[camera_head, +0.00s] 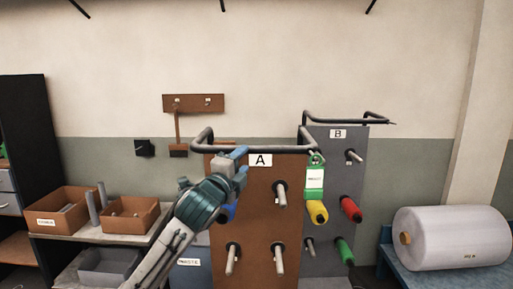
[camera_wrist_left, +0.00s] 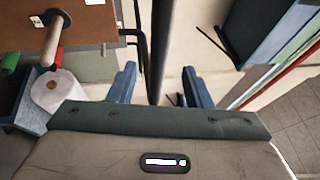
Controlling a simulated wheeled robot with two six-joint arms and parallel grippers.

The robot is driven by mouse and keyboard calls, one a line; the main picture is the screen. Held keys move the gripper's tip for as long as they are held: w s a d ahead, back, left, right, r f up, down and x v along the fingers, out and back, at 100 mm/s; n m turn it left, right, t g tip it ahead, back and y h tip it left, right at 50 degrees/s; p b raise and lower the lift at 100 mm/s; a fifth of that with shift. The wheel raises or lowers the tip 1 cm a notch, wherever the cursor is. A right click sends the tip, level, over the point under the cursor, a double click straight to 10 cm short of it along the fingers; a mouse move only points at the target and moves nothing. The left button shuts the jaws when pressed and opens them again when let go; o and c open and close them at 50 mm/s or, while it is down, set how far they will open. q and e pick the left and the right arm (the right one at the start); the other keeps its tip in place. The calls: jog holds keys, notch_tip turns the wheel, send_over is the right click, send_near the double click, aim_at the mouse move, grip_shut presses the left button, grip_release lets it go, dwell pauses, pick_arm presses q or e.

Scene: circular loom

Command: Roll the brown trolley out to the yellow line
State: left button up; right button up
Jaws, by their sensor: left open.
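The brown trolley (camera_head: 255,215), labelled A, stands in the middle of the head view with pegs on its face and a dark tubular handle (camera_head: 255,149) along its top. My left gripper (camera_head: 238,158) is at the left part of that handle. In the left wrist view its blue fingers (camera_wrist_left: 160,88) are apart, and a dark bar (camera_wrist_left: 158,45) runs between them, apparently the handle. Part of the brown panel (camera_wrist_left: 85,22) shows at the upper left there. My right gripper is not in view. No yellow line shows.
A grey trolley (camera_head: 332,180), labelled B, stands close on the right with coloured spools on its pegs. A blue bench (camera_head: 440,276) carries a large white roll (camera_head: 452,238). A shelf with brown boxes (camera_head: 130,215) stands at the left.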

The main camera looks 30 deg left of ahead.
aim_at(257, 146)
pick_arm(q)
jog(key=p+x, duration=0.3)
jog(key=x, duration=0.5)
jog(key=shift+w, duration=0.45)
jog(key=shift+w+a, duration=0.1)
jog(key=shift+w, duration=0.4)
grip_shut()
jog(key=shift+f, duration=0.1)
dwell(0.3)
